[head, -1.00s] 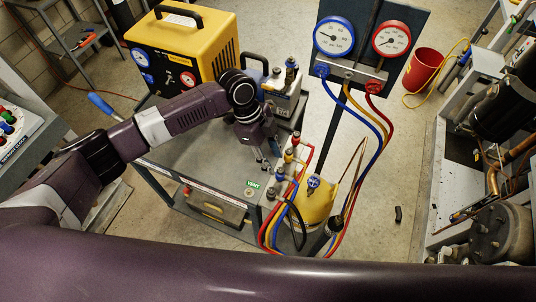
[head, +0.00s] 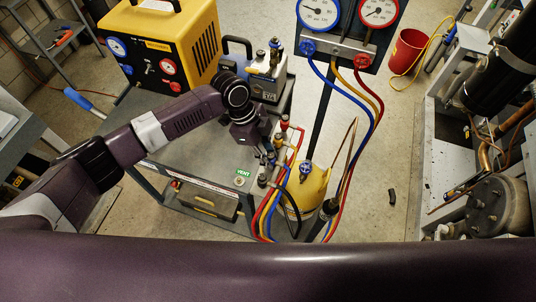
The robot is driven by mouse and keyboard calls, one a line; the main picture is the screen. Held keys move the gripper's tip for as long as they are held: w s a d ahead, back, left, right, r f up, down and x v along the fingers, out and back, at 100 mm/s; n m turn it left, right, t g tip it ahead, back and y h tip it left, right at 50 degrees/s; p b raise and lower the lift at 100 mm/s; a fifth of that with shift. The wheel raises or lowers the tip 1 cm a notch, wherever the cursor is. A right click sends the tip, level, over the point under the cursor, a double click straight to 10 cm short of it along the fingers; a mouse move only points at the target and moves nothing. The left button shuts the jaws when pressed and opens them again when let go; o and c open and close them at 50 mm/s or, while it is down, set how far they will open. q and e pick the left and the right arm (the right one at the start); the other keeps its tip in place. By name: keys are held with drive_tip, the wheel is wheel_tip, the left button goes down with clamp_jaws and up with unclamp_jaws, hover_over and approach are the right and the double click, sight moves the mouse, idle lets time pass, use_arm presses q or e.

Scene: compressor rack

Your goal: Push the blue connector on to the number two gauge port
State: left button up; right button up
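My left gripper (head: 267,153) points down over the right edge of the grey cart (head: 200,150), beside a row of hose ends. It is small and partly hidden, so I cannot tell whether its fingers are open or shut, or touch anything. The row has a red connector (head: 284,123) at the far end and yellow and blue ones nearer, crowded by the gripper. The blue hose (head: 347,105) runs down from the gauge board (head: 340,55), which carries a blue gauge (head: 318,12) and a red gauge (head: 379,10). No port number is readable. My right gripper is not in view.
A yellow machine (head: 160,45) and a small pump (head: 267,77) stand at the cart's back. A yellow cylinder (head: 306,187) stands right of the cart, with hoses hanging around it. A red bucket (head: 407,50) stands on open floor; compressor equipment (head: 497,205) is at right.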

use_arm(q)
clamp_jaws()
drive_tip(key=shift+w+r, duration=0.1)
drive_tip(key=shift+r, duration=0.05)
drive_tip(key=shift+r+p, duration=1.45)
drive_tip(key=shift+r, duration=0.05)
drive_tip(key=shift+r, duration=0.1)
